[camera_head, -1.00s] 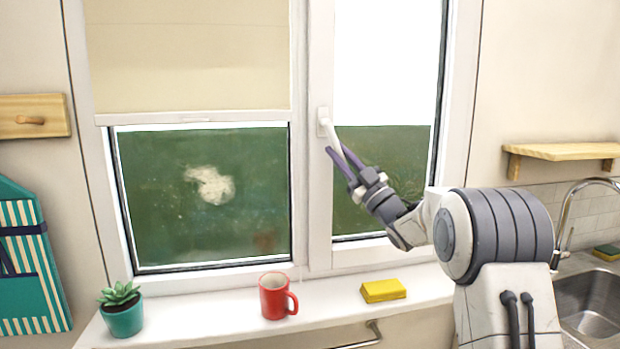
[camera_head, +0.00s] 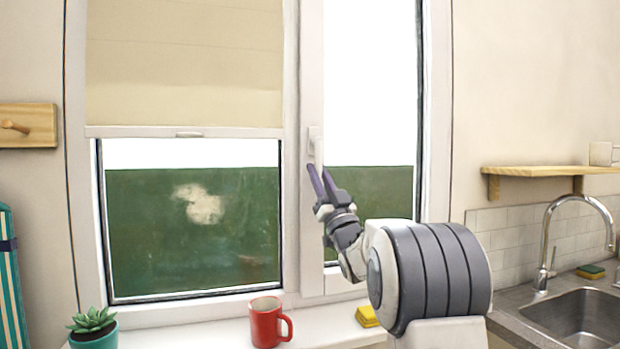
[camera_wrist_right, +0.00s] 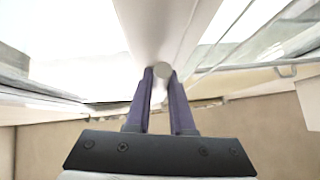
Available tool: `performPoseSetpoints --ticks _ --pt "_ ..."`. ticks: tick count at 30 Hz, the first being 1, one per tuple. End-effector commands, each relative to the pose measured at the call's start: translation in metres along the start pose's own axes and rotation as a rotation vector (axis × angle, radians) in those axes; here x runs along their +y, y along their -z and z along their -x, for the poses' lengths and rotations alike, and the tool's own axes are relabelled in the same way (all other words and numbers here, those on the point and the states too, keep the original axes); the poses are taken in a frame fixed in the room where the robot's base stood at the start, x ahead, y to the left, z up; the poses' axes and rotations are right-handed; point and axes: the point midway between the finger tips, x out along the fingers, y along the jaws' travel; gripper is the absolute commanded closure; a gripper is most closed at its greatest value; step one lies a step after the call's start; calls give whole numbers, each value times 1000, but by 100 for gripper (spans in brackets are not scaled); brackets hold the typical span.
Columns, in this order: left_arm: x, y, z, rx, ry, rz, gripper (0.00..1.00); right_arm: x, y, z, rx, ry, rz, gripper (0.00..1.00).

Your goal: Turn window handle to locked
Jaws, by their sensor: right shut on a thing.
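The white window handle (camera_head: 315,142) is mounted on the frame between the two panes. It points close to straight down, its lower part partly hidden by the fingers. My right gripper (camera_head: 319,169) is shut on the handle's lower end, with its purple fingers coming up from below. In the right wrist view the round end of the handle (camera_wrist_right: 162,70) sits between the tips of my right gripper (camera_wrist_right: 161,76). My left gripper is not in view.
A red mug (camera_head: 266,324), a potted succulent (camera_head: 93,338) and a yellow sponge (camera_head: 367,316) stand on the sill. My right arm partly hides the sponge. A wooden shelf (camera_head: 535,171) and a sink (camera_head: 580,320) are at right.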

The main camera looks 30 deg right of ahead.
Motion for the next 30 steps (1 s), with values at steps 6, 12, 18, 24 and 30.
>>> performPoseSetpoints --ticks 6,12,18,24,30 --pt "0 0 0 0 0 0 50 -1 1 -1 3 1 -3 100" --pt "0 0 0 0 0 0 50 -1 1 -1 3 2 -2 49" --pt "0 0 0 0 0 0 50 -2 0 -1 2 3 -2 49" --pt "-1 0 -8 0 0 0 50 -1 -2 18 1 2 -1 49" --pt "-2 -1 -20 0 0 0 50 -1 -2 59 1 1 -1 49"
